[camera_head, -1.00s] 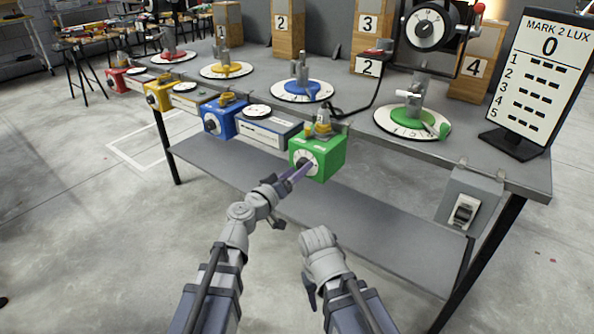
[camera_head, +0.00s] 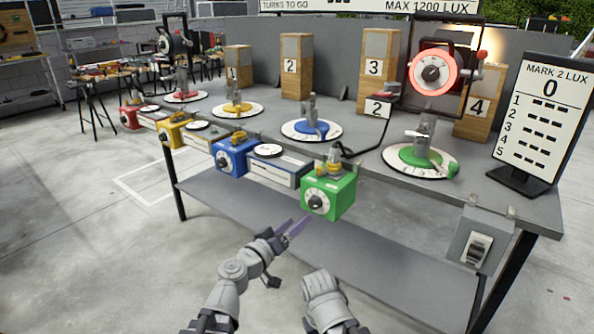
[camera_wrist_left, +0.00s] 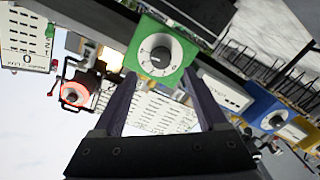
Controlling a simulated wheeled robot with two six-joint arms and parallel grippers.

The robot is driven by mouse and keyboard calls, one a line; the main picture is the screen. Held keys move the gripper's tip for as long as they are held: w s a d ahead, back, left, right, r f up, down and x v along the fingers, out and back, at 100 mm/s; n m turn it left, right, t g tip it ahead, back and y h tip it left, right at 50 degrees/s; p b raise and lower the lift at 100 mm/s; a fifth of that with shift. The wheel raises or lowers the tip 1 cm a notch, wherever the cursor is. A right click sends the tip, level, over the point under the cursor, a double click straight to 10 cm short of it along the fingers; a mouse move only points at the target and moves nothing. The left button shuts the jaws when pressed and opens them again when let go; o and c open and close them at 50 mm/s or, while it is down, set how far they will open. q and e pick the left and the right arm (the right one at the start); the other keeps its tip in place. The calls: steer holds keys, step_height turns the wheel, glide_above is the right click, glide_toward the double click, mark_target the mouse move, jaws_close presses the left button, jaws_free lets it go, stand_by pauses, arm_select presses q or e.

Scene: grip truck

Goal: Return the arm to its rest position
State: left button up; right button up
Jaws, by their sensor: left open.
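My left gripper (camera_head: 292,228) is open and empty, its purple fingers pointing up toward the bench, short of the green box (camera_head: 328,197). The green box has a black knob on a white dial at its front and hangs at the bench's front edge. In the left wrist view the gripper's two fingers (camera_wrist_left: 165,105) stand apart, with the green box (camera_wrist_left: 177,75) and its dial ahead between them, not touched. My right arm (camera_head: 325,300) shows at the bottom of the head view, but its fingers cannot be made out.
The grey bench (camera_head: 372,170) carries yellow, blue and green discs and numbered wooden blocks. A blue box (camera_head: 232,157) and yellow box (camera_head: 172,133) hang along its edge. A switch box (camera_head: 480,240) is at right. A lower shelf (camera_head: 240,205) runs beneath. The floor in front is free.

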arm_select(q)
steer(key=s+a+f+m+g+y, duration=0.1)
steer(key=s+f+m+g, duration=0.2)
steer(key=f, duration=0.4)
steer(key=s+f+g+y, duration=0.1)
steer(key=s+f+g, duration=0.35)
steer(key=f, duration=0.25)
steer(key=s+a+f+n+g+y, duration=0.2)
steer(key=s+a+f+g+y, duration=0.15)
steer(key=a, duration=0.35)
steer(key=s+a+f+n+g+y, duration=0.1)
steer(key=s+a+f+g+y, duration=0.25)
steer(key=a, duration=0.35)
steer(key=s+d+m+y, duration=0.2)
steer(key=s+d+m, duration=0.3)
steer(key=d, duration=0.5)
step_height(320, 180, up, 33)
steer(key=s+n+p, duration=0.1)
steer(key=p, duration=3.1)
steer(key=shift+s+d+f+p, duration=0.2)
steer(key=shift+d+p, duration=0.1)
steer(key=shift+p, duration=0.1)
steer(key=shift+a, duration=0.1)
